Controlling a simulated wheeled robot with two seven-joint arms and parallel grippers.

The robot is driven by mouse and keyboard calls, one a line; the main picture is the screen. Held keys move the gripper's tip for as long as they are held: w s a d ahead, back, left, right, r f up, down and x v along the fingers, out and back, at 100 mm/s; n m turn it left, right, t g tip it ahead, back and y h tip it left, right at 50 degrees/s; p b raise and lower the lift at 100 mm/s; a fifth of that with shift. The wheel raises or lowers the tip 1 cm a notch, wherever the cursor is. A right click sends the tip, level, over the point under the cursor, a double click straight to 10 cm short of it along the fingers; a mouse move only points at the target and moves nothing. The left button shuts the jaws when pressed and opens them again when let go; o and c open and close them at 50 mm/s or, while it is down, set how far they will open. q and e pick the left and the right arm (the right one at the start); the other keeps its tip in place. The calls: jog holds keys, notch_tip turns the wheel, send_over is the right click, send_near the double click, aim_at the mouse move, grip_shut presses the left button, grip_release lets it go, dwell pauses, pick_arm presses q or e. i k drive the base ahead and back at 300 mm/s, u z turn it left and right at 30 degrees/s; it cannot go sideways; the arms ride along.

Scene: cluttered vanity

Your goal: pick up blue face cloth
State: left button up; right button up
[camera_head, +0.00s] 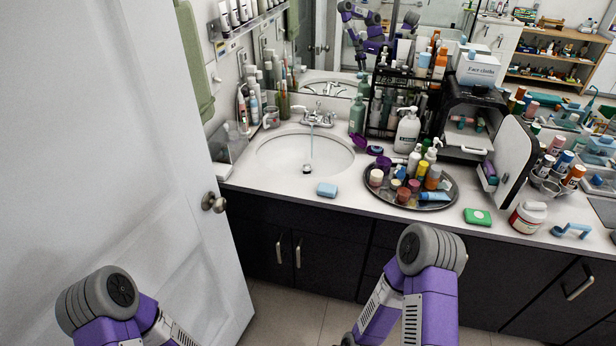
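A pale blue-white box (478,68) labelled "Face cloths" stands on top of a black organizer at the back of the counter. A small light blue block (327,190) lies on the counter's front edge before the sink; I cannot tell whether it is a folded cloth, a pack or soap. No other clear blue face cloth shows. Purple and grey links of both my arms show at the bottom, below the counter. Neither gripper's fingertips can be seen, and neither arm touches these things.
The sink (305,152) has running water. A round tray (450,196) crowded with bottles and jars stands right of it. A green soap box (477,217) and a white jar (527,217) sit near the edge. An open white door (130,150) stands on the left.

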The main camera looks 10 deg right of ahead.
aim_at(325, 190)
jog(key=z, duration=0.5)
jog(key=i, duration=0.85)
jog(key=z, duration=0.7)
